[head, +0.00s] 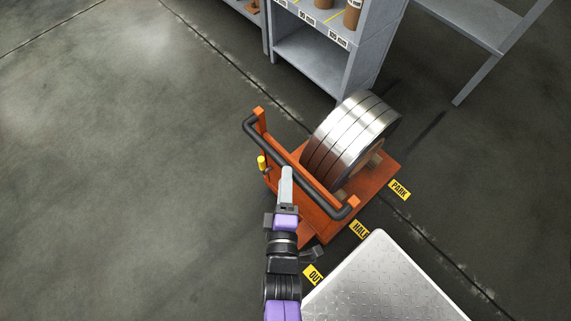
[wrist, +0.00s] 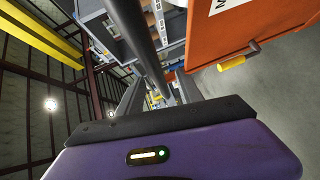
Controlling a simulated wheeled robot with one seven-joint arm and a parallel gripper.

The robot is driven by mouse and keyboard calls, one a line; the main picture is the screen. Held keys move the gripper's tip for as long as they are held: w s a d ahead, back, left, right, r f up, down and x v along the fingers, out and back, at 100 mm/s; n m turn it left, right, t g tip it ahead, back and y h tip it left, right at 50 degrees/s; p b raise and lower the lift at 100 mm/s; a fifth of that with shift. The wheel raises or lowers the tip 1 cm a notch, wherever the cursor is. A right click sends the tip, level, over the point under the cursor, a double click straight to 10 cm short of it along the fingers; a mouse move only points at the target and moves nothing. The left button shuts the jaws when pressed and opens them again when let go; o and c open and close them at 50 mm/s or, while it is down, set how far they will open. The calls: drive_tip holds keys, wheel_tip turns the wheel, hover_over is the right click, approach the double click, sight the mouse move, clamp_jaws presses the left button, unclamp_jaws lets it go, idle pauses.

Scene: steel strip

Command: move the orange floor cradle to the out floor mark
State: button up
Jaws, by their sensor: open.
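The orange floor cradle (head: 372,199) stands on the floor with a steel coil (head: 352,137) of several strips on it. Its black handle bar (head: 266,146) runs along the near left side between orange posts. The yellow OUT floor mark (head: 313,274) lies in front of the cradle, beside my arm, partly covered. My gripper (head: 287,172) overlaps the middle of the handle bar. In the wrist view, the open fingers (wrist: 157,96) are seen with the dark bar (wrist: 135,30) running between them; contact cannot be told. The orange cradle panel (wrist: 240,35) is at upper right there.
A yellow HALF mark (head: 360,230) and a PARK mark (head: 400,189) lie along the cradle's right side. A pale metal plate (head: 385,285) is at lower right. Grey shelving (head: 310,62) stands behind the cradle. The floor to the left is clear.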

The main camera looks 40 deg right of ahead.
drive_tip(key=v, duration=0.6)
drive_tip(key=shift+d, duration=0.1)
drive_tip(key=shift+f, duration=0.1)
